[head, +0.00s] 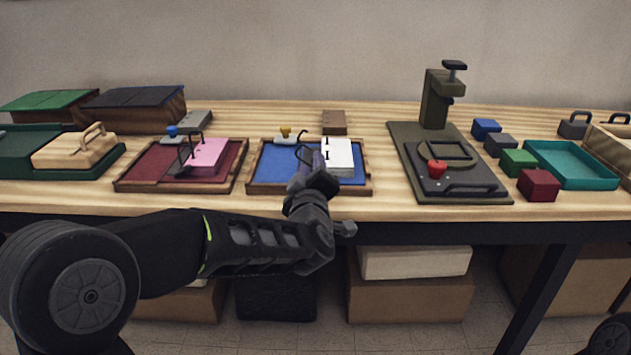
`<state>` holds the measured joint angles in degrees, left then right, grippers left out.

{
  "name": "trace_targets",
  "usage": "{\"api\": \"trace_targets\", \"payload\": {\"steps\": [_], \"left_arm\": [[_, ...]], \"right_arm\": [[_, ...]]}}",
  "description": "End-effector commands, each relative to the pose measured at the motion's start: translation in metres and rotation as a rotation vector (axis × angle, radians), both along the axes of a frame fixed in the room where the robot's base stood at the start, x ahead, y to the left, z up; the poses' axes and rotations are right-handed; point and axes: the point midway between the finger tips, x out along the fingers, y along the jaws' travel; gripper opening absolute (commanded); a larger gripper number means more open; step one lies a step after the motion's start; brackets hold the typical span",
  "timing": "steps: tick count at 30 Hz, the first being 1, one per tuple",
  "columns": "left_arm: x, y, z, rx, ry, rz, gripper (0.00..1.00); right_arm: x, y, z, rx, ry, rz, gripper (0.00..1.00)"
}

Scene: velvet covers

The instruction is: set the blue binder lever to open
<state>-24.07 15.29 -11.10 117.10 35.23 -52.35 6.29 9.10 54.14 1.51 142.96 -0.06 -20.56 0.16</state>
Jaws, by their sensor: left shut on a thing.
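The blue binder (272,172) is a blue panel in a brown wooden frame at the middle of the bench. A white paper block (340,156) lies on its right part. Dark curved rings (302,148) stand beside the block's left edge. A small lever with a yellow knob (286,132) stands on a pale base at the binder's back edge. My left gripper (310,166) is over the binder's middle, in front of the rings and to the right of the yellow knob. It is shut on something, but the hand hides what. My right gripper is not in view.
A red binder (138,168) with a pink block (209,155) and a blue-knobbed lever (172,131) lies left. A dark press (437,98) with a red knob stands right. Several small cubes and a teal tray (570,163) are farther right. A brown block (334,122) stands behind.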

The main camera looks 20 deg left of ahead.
Motion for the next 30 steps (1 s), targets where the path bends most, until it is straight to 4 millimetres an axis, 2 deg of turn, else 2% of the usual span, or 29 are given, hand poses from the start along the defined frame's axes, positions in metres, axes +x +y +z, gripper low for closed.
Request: {"api": "trace_targets", "payload": {"steps": [1, 9, 22, 23, 30], "left_arm": [[-0.0011, -0.0036, -0.0133, -0.027, 0.013, -0.011, 0.00], [-0.0017, -0.0015, -0.0107, -0.117, -0.009, -0.013, 0.00], [-0.0017, -0.0017, -0.0094, -0.132, -0.012, -0.014, 0.00], [-0.0017, -0.0017, -0.0094, -0.131, -0.012, -0.014, 0.32], [-0.0016, -0.0014, -0.0085, -0.130, -0.013, -0.014, 0.52]], "right_arm": [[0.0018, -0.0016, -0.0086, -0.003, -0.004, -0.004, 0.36], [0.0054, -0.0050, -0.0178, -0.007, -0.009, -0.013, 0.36], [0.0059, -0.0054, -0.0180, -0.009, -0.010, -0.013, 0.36], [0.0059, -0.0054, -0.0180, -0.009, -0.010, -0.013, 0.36], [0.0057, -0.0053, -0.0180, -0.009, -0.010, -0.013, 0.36]]}}
